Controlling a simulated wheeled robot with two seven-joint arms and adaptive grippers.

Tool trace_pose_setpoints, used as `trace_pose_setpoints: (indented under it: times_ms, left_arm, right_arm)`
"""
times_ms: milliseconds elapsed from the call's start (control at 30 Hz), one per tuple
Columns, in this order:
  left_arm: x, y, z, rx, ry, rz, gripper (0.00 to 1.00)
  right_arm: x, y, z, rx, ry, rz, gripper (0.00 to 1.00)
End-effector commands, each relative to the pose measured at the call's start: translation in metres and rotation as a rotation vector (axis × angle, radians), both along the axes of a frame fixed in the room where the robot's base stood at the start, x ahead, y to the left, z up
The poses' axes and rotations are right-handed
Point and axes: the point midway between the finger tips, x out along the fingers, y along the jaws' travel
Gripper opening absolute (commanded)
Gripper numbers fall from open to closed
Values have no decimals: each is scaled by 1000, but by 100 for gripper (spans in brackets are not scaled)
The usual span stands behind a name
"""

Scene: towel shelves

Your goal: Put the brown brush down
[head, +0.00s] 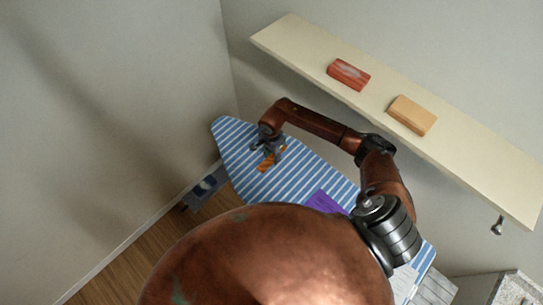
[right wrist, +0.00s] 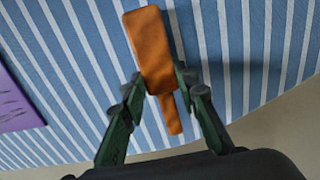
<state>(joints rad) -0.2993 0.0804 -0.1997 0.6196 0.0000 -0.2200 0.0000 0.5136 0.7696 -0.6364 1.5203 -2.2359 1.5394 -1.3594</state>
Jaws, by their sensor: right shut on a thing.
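The brown brush (right wrist: 151,50) looks orange-brown, with a wide head and a narrower handle. In the right wrist view its handle end lies between the fingers of my right gripper (right wrist: 162,92), which is shut on it. In the head view the brush (head: 266,165) shows below my right gripper (head: 268,150), over the far left part of the blue-and-white striped ironing board (head: 245,183). I cannot tell whether the brush touches the board. My left gripper is not in view.
A purple cloth (head: 324,202) lies on the board, and shows at the left in the right wrist view (right wrist: 14,104). A cream wall shelf (head: 300,46) above holds a red block (head: 348,74) and a tan block (head: 412,115). The board around the brush is clear. Walls stand close behind and left.

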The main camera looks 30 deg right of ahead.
Motion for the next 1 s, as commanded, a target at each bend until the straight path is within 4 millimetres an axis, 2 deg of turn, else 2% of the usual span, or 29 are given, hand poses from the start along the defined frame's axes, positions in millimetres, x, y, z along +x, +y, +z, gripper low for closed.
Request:
trace_pose_setpoints:
  times_ms: [100, 467, 500, 733, 1000]
  left_arm:
    - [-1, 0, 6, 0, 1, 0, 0]
    - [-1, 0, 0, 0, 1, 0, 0]
    - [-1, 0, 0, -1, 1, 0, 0]
    - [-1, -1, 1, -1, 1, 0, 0]
    - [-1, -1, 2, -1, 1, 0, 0]
  right_arm:
    - [1, 0, -6, 1, -2, -2, 2]
    - [2, -1, -11, -1, -4, -1, 2]
    - [1, 0, -11, -1, -3, -1, 29]
    - [1, 0, -10, 0, -2, -1, 44]
    - [1, 0, -10, 0, -2, -1, 45]
